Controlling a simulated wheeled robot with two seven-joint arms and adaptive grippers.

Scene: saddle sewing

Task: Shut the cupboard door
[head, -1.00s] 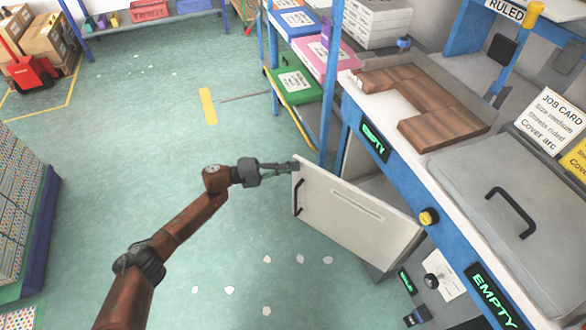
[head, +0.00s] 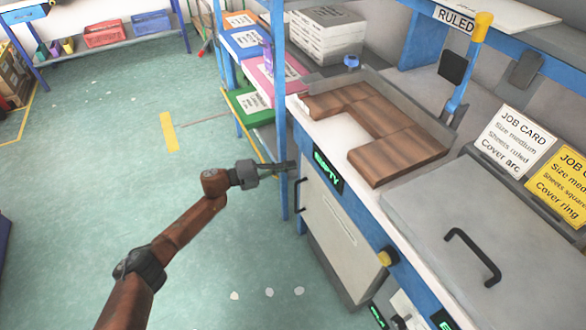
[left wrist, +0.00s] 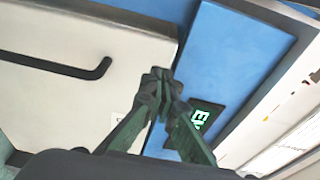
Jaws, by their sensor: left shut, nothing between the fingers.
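The cupboard door (head: 338,232) is a pale panel with a dark bar handle (head: 299,194), under the blue front of the workbench. It lies about in line with the bench front; I cannot tell whether a small gap remains. My left gripper (head: 291,165) is shut and empty at the door's upper left corner, above the handle. In the left wrist view the fingertips (left wrist: 158,80) are by the door's edge, beside the blue frame (left wrist: 230,60); contact is unclear. The door (left wrist: 100,40) and its handle (left wrist: 62,66) show there too. My right gripper is out of view.
A blue shelf rack with coloured boxes (head: 272,78) stands just left of the bench. Brown sheets (head: 385,125) and a grey lid with a handle (head: 470,235) are on the bench top. The green floor (head: 90,210) to the left is open.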

